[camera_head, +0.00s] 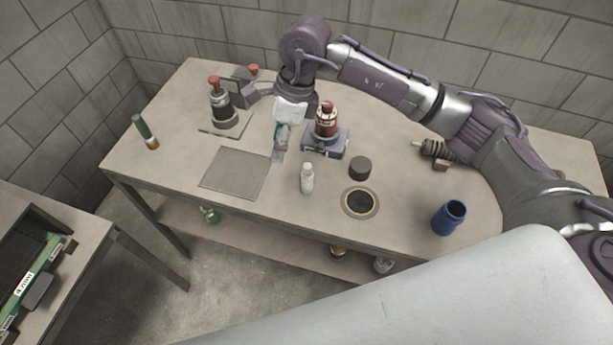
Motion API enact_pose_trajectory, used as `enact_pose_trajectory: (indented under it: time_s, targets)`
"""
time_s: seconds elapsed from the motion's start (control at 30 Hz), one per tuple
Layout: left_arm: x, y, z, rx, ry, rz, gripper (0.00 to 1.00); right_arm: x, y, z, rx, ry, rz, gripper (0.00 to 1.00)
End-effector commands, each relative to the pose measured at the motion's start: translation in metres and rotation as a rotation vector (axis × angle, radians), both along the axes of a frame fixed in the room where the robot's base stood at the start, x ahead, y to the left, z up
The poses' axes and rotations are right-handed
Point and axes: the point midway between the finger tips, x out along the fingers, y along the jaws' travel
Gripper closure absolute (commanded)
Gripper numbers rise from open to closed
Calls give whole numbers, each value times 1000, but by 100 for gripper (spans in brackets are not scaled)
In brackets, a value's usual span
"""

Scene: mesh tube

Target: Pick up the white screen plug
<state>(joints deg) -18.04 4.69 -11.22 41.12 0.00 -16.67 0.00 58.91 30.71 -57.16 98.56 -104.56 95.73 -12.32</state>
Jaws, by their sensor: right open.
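A small white upright piece (307,178), shaped like a short bottle with a narrower top, stands on the table near its front edge; it is the piece that best fits the white screen plug. My right arm comes in from the right and bends down over the middle of the table. My right gripper (281,148), below a white block at the wrist, is open and points down, behind and to the left of the white piece and apart from it. Its fingertips are small and hard to make out. My left gripper is not in view.
A red-topped device (326,122) on a blue-grey base is right of the gripper. A black cap (360,168), a dark ringed disc (360,202) and a blue cup (449,217) stand farther right.

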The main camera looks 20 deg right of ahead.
Motion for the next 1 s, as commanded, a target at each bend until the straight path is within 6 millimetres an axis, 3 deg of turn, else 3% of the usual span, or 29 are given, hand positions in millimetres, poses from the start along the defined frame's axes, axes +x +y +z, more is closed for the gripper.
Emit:
enact_pose_trajectory:
  time_s: [0.03, 0.1, 0.2, 0.6, 0.83, 1.0]
  targets:
    - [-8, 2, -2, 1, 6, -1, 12, 10, -24, 6, -103, -20, -11, 48]
    - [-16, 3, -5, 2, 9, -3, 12, 16, -47, 11, -203, -28, -24, 48]
    - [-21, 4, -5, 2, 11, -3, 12, 20, -63, 12, -270, -31, -35, 48]
    - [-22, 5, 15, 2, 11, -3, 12, 19, -64, -56, -278, -28, -36, 48]
    - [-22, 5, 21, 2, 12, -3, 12, 19, -64, -73, -276, -30, -36, 48]
    - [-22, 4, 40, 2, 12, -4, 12, 19, -63, -94, -276, -26, -36, 48]
